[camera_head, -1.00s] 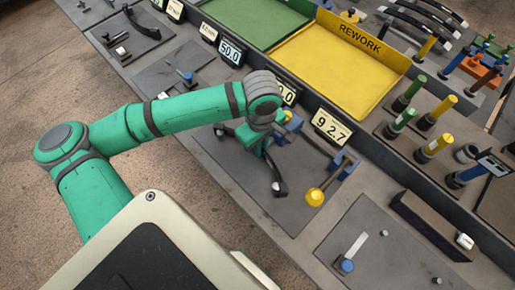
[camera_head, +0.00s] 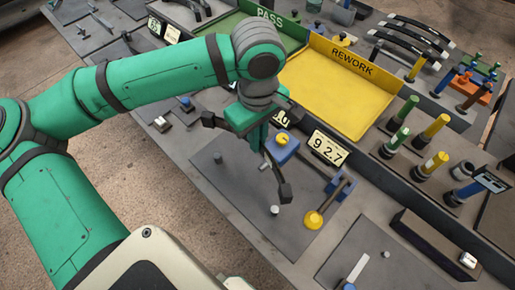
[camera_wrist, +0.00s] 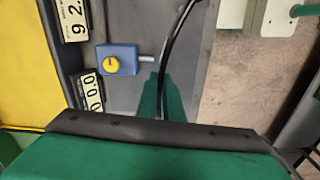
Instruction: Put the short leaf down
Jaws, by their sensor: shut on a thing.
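My gripper (camera_head: 256,138) is shut on the short leaf, a dark, slightly curved strip with thick end pieces. One leaf end (camera_head: 285,190) points toward the front right in the head view, and the other shows left of the gripper. In the wrist view the leaf (camera_wrist: 170,50) is a thin dark arc running up from the green finger. The leaf hangs over a dark grey plate (camera_head: 225,182), and appears to be above it. A short pale peg (camera_head: 274,210) stands on that plate near the leaf's front end. The gripper hides the leaf's middle.
On the plate's right are a blue block with a yellow knob (camera_head: 283,142) and a yellow round piece (camera_head: 314,219). A display reading 92.7 (camera_head: 328,148) stands behind. The yellow REWORK tray (camera_head: 335,85) and green PASS tray (camera_head: 235,25) lie farther back. Upright coloured cylinders (camera_head: 430,132) stand right.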

